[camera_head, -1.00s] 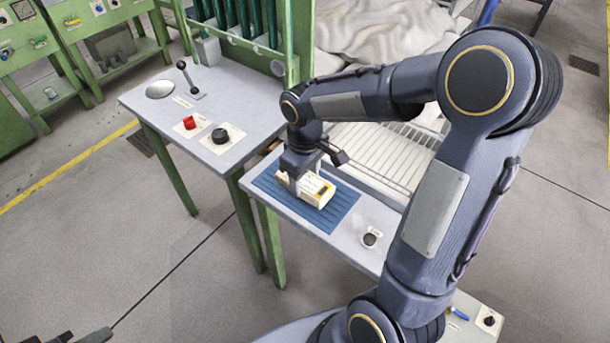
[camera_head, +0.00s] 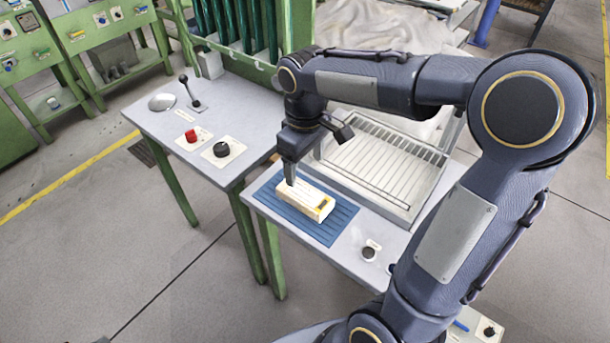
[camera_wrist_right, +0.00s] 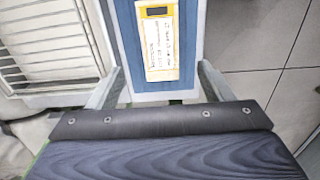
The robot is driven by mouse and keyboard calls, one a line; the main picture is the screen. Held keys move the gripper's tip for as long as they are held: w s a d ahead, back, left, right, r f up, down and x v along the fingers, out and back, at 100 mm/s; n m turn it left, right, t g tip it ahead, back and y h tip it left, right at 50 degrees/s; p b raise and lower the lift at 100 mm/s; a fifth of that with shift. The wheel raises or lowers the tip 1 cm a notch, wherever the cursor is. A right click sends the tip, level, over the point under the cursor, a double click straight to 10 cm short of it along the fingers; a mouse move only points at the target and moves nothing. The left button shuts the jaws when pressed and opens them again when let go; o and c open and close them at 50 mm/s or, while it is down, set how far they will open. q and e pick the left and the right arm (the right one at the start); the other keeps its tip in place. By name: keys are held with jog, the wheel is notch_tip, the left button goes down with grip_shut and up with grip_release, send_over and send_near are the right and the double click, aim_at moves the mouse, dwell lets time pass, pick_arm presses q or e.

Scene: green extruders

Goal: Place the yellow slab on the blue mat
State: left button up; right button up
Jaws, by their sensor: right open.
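The yellow slab (camera_head: 307,200), pale with a yellow edge and a dark patch, lies flat on the blue mat (camera_head: 344,219). In the right wrist view the slab (camera_wrist_right: 160,45) shows handwriting on its label, with strips of the mat (camera_wrist_right: 128,40) on both sides. My right gripper (camera_head: 290,178) is by the slab's far left end in the head view. Its two fingers (camera_wrist_right: 158,86) are spread wide in the wrist view, with the slab apart from both. My left gripper does not show clearly.
A wire rack tray (camera_head: 385,160) stands just behind the mat. A round black knob (camera_head: 369,253) is on the table to the right. The left table carries a red button (camera_head: 192,136), a black knob (camera_head: 221,149) and a lever (camera_head: 190,92).

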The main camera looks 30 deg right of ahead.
jog(key=s+a+m+t+y, duration=0.2)
jog(key=s+m, duration=0.1)
jog(key=s, duration=0.5)
jog(key=s+a+m+t+y, duration=0.1)
jog(key=s+a+m+t, duration=0.1)
jog(key=s, duration=0.7)
jog(key=shift+a+m+t+y, duration=0.15)
jog(key=shift+m+t+y, duration=0.25)
jog(key=shift+m+t, duration=0.35)
jog(key=shift+r, duration=0.1)
notch_tip(320, 180, up, 5)
jog(key=p, duration=0.5)
